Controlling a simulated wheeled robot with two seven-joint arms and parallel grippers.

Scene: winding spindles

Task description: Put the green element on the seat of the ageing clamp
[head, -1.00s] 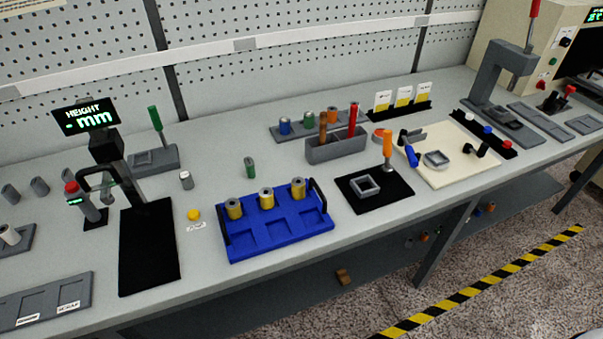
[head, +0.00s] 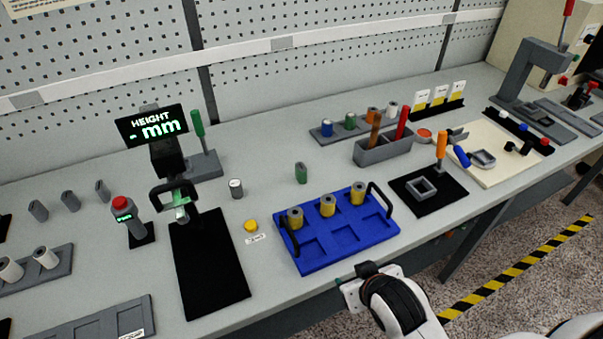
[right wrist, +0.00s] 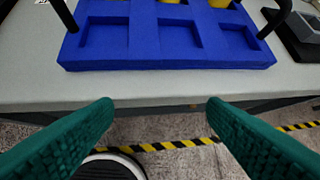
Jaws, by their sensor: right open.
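A green element (head: 301,172) stands upright on the grey bench behind the blue tray; another green piece (head: 350,121) stands in the rear rack. Which fixture is the ageing clamp is not labelled; a square grey seat (head: 421,187) with an orange handle (head: 441,146) is on a black mat, and a blue-handled clamp (head: 461,156) is on a cream board. My right gripper (head: 350,287) is at the bench's front edge, before the blue tray. In the right wrist view its green fingers (right wrist: 160,105) are apart and empty. My left gripper is out of view.
The blue tray (head: 340,247) holds several yellow cylinders and has black handles. A grey bin (head: 385,149) with upright tools stands behind it. The height gauge (head: 168,160) and its black mat (head: 209,265) are at left. Bare bench surrounds the green element.

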